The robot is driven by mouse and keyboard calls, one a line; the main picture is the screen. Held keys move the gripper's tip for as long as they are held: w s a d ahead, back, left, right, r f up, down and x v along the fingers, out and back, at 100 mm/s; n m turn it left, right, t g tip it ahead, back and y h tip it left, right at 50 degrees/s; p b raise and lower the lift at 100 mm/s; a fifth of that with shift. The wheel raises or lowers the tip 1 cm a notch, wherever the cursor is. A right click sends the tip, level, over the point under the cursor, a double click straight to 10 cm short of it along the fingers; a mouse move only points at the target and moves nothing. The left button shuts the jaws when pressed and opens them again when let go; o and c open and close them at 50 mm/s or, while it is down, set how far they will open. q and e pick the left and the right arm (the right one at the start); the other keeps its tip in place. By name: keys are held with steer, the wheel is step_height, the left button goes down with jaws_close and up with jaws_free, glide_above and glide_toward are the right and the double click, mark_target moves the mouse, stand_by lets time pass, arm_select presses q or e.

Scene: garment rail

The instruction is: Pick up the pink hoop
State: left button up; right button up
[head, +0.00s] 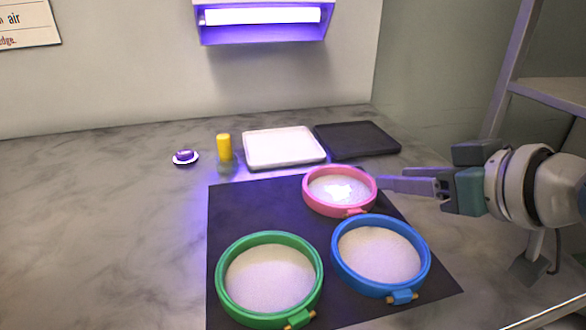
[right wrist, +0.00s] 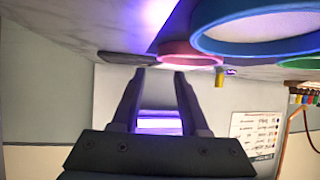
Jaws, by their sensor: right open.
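The pink hoop (head: 313,200) lies flat at the back of a dark mat (head: 232,205), with pale cloth stretched in it and a small clasp at its front edge. My right gripper (head: 384,183) comes in from the right, low and level, with its fingertips close beside the hoop's right rim. From the head view I cannot tell whether they touch. In the right wrist view, which is upside down, the fingers (right wrist: 159,74) are apart with nothing between them, and the pink hoop (right wrist: 188,54) shows beyond the tips. My left gripper is out of view.
A blue hoop (head: 342,274) and a green hoop (head: 224,294) lie in front on the mat. Behind are a white tray (head: 284,147), a black tray (head: 357,139), a yellow-topped bottle (head: 224,147) and a small dish (head: 185,158). The left counter is clear.

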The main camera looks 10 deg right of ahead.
mark_target(368, 176)
steer(key=shift+x, duration=1)
steer(key=b+x, duration=0.2)
steer(key=x, duration=0.3)
steer(key=shift+w, duration=0.1)
jaws_close()
